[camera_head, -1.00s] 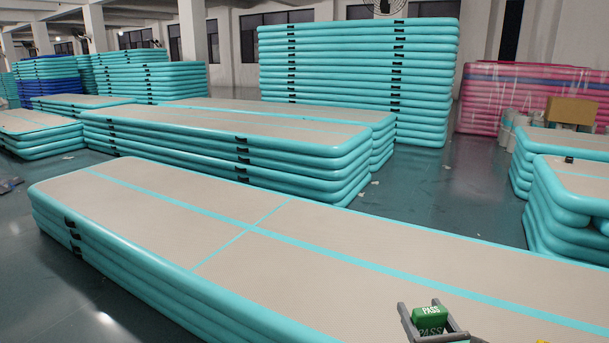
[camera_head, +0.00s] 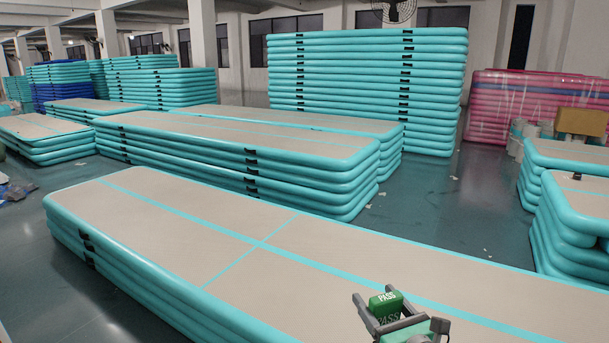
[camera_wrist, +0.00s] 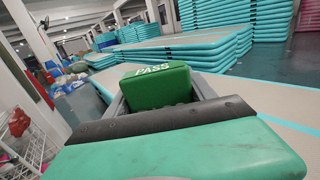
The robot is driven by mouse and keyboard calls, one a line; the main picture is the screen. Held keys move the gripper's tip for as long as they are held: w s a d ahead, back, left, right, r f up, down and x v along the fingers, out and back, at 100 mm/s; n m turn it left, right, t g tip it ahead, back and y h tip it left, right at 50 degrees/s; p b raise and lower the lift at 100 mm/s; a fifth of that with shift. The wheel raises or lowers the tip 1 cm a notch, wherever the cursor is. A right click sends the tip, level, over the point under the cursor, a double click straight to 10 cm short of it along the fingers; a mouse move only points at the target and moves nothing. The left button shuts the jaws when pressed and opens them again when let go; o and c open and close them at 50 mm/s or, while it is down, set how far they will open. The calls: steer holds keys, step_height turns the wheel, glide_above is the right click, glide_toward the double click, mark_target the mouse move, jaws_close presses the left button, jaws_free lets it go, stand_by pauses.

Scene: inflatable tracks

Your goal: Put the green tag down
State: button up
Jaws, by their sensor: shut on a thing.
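The green tag (camera_head: 386,304) is a block with "PASS" in white letters. My gripper (camera_head: 382,317) is shut on it, with one grey finger on each side, at the lower right of the head view. In the wrist view the tag (camera_wrist: 157,86) stands up between the fingers, its lower part hidden behind my gripper's body. The tag appears over the near stack of inflatable tracks (camera_head: 190,225), which has a beige top with turquoise stripes. I cannot tell how high above that top the tag is.
The near track's top is clear. More turquoise track stacks (camera_head: 366,90) stand behind, and another (camera_head: 580,225) stands at the right. Pink stacks (camera_head: 500,100) are at the back right. A white wire rack (camera_wrist: 25,150) shows at the wrist view's lower left.

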step_height(320, 180, up, 8)
steer(key=w+p, duration=0.1)
steer(key=p, duration=1.3)
steer(key=shift+r, duration=0.15)
steer(key=shift+w, duration=0.1)
steer(key=shift+a, duration=0.1)
